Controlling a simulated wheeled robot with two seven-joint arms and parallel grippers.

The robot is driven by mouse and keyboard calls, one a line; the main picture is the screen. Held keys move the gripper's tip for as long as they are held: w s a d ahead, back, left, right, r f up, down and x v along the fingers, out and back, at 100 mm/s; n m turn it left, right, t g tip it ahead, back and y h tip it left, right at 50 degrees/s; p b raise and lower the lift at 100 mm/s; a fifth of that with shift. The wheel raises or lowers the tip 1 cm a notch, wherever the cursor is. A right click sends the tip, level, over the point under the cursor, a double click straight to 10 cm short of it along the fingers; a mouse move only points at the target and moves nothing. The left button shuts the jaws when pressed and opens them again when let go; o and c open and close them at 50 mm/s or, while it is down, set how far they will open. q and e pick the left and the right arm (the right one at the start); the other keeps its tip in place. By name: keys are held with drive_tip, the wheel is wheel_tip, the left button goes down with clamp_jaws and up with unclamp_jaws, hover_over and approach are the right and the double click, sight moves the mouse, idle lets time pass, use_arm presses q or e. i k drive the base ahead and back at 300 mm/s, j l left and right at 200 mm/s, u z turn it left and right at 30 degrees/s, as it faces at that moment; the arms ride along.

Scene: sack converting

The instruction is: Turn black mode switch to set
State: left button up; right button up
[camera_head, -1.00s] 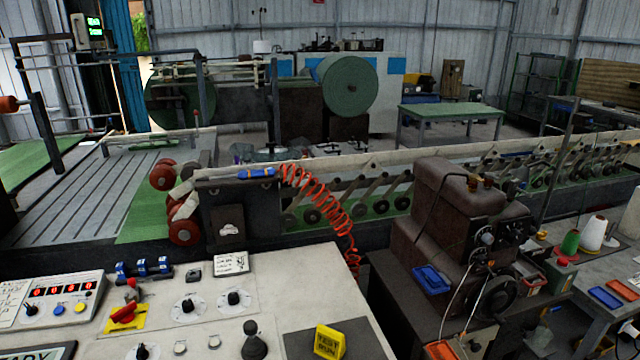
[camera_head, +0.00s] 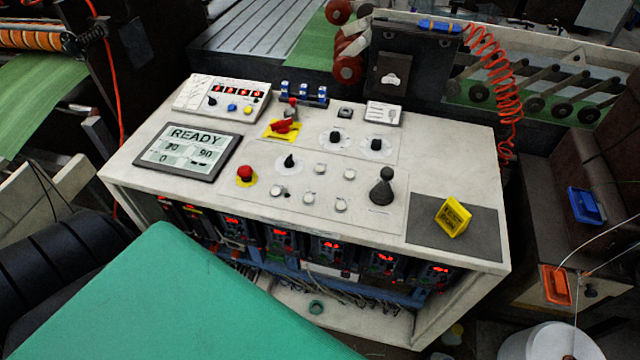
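The white control panel (camera_head: 225,192) fills the middle of the head view. Several black knobs sit on it: a pointed selector (camera_head: 289,161) right of the READY display, two round-dial knobs, one left (camera_head: 335,137) and one right (camera_head: 376,145), and a small knob (camera_head: 212,101) on the counter box (camera_head: 190,96). Their labels are too small to read, so I cannot tell which one is the mode switch or its setting. Neither of my grippers is in view.
The panel also carries a READY display (camera_head: 188,148), a red mushroom button (camera_head: 244,173), a red switch on a yellow plate (camera_head: 282,127), a black joystick (camera_head: 382,188) and a yellow sign (camera_head: 453,217). A green surface (camera_head: 160,300) covers the front left.

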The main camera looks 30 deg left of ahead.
sight(289, 163)
drive_tip(key=u, duration=1.25)
